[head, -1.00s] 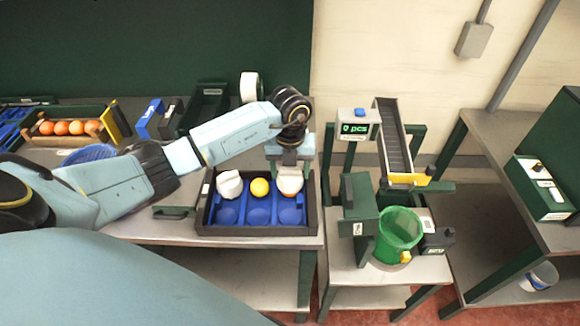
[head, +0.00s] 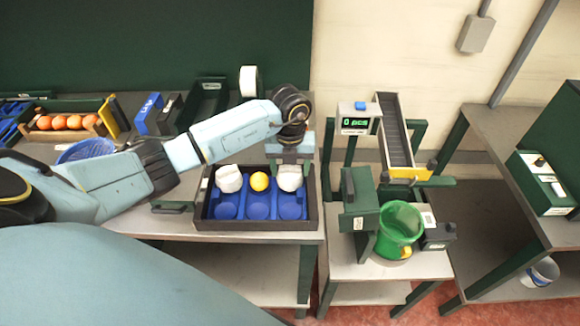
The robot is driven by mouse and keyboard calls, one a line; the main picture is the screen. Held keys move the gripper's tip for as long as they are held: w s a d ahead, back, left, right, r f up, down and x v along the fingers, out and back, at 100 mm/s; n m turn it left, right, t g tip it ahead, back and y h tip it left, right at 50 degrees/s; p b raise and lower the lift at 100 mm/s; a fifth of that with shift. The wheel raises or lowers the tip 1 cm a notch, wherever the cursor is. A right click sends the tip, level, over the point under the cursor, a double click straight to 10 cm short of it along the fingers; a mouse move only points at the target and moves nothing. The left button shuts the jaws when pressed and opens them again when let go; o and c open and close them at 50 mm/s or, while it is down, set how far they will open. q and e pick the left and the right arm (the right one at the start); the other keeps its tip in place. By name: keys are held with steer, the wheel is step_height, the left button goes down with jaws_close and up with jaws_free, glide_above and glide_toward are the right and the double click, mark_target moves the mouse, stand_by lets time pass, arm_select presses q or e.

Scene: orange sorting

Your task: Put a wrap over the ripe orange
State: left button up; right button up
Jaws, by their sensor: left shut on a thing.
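The tray (head: 314,217) is a dark box with a blue insert of round cups, on the bench. A white wrap (head: 290,179) sits low over the back right cup and hides the fruit under it. My left gripper (head: 290,168) points down at this wrap and is shut on it. A yellow-orange fruit (head: 259,181) lies bare in the back middle cup. Another white wrapped piece (head: 228,180) sits in the back left cup. The front cups are empty. My right gripper is out of view.
A crate of oranges (head: 60,123) and a blue basket (head: 88,152) stand at the left. A white roll (head: 249,81) stands behind my arm. To the right are a counter display (head: 354,123), a conveyor chute (head: 394,130) and a green bucket (head: 400,222).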

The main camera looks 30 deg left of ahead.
mark_target(290, 167)
arm_select(q)
steer(key=shift+f+b, duration=0.3)
steer(key=shift+f, duration=0.15)
steer(key=o, duration=1.3)
steer(key=shift+r, duration=0.1)
steer(key=shift+r+p, duration=3.3)
steer(key=shift+r, duration=0.7)
